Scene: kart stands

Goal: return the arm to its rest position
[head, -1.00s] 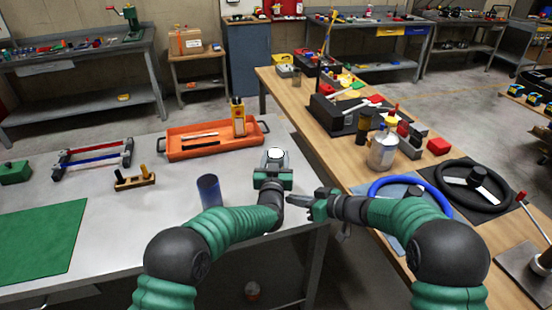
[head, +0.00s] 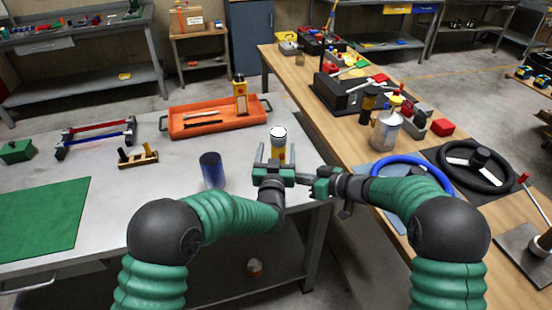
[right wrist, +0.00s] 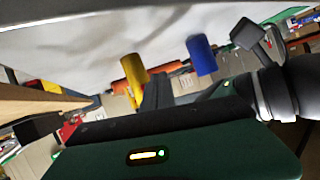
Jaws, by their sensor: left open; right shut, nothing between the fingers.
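My left gripper (head: 274,152) is open over the front right of the grey table, its two fingers pointing away from me. A yellow can with a white top (head: 278,138) stands just beyond it, partly hidden by the fingers; it also shows in the right wrist view (right wrist: 134,78). My right gripper (head: 309,176) is shut and empty, pointing left close beside the left gripper. I cannot tell whether the two touch. A dark blue cylinder (head: 212,169) stands upright to the left of my left gripper and shows in the right wrist view (right wrist: 202,56).
An orange tray (head: 187,131) lies behind on the grey table (head: 115,203). A green mat (head: 40,220) is at the left.

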